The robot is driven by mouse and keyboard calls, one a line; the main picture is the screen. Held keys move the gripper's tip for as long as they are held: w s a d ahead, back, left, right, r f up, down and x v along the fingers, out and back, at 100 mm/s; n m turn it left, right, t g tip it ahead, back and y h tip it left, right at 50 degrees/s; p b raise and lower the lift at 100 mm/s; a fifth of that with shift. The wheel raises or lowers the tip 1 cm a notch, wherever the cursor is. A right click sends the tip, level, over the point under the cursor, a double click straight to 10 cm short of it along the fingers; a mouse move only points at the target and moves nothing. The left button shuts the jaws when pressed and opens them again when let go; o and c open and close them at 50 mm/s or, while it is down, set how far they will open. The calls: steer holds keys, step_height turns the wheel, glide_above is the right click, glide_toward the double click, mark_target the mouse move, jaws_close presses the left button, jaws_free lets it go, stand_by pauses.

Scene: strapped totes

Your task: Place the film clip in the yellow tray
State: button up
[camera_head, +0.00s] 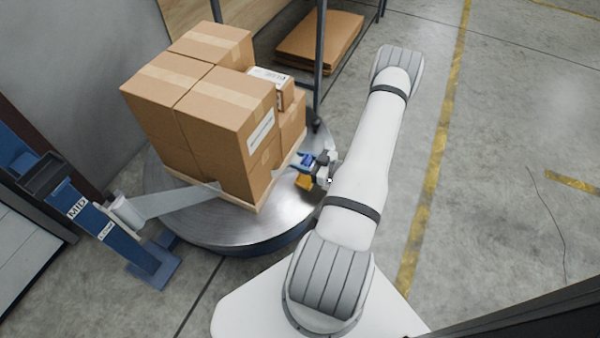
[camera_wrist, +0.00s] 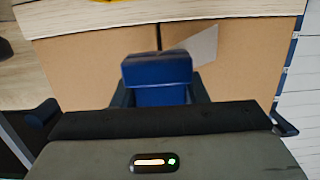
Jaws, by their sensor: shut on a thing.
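The blue film clip (camera_wrist: 158,72) is between the fingers of my gripper (camera_wrist: 160,92) in the wrist view, in front of the cartons. In the head view the blue clip (camera_head: 306,160) shows at my gripper (camera_head: 313,164), beside the near right side of the carton stack. My gripper is shut on the clip. A small yellow piece (camera_head: 304,182) shows just below the gripper, partly hidden; I cannot tell if it is the yellow tray. A bit of yellow (camera_wrist: 104,1) is cut off at the top of the wrist view.
Stacked cartons (camera_head: 195,100) stand on a wooden pallet on a round metal turntable (camera_head: 215,228). A grey film band (camera_head: 180,201) runs from the blue post (camera_head: 100,222) to the stack. A loose film end (camera_wrist: 205,45) lies against the cartons. Open floor is at right.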

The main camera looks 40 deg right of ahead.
mark_target(302, 177)
step_height(302, 177, down, 6)
steer(key=shift+r+b, duration=0.1)
steer(key=shift+b, duration=0.8)
steer(key=o, duration=1)
steer(key=shift+c, duration=0.2)
